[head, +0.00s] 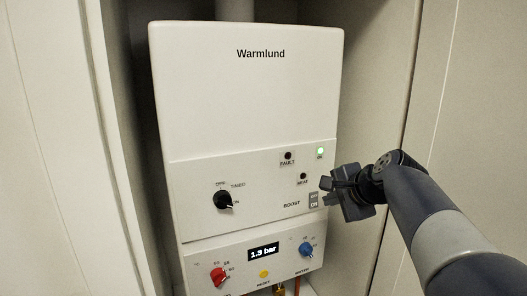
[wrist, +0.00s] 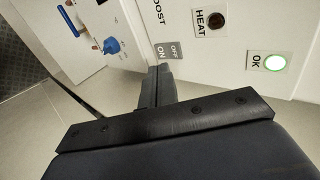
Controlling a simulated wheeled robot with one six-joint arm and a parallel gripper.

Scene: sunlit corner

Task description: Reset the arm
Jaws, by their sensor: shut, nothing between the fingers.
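My gripper (head: 326,183) is shut and empty in the head view, at the right side of the white Warmlund boiler (head: 245,100). Its fingertips are close to the BOOST rocker switch (head: 313,200), just above and to the right of it; I cannot tell whether they touch the panel. In the wrist view my gripper (wrist: 158,70) shows shut beside the OFF/ON switch (wrist: 167,50). My arm comes in from the lower right.
The boiler sits between cupboard walls; the right wall (head: 390,130) is close to my arm. On the panel are a black knob (head: 223,200), a red knob (head: 218,275), a blue knob (head: 306,249), a pressure display (head: 263,253) and a lit green OK lamp (head: 320,153).

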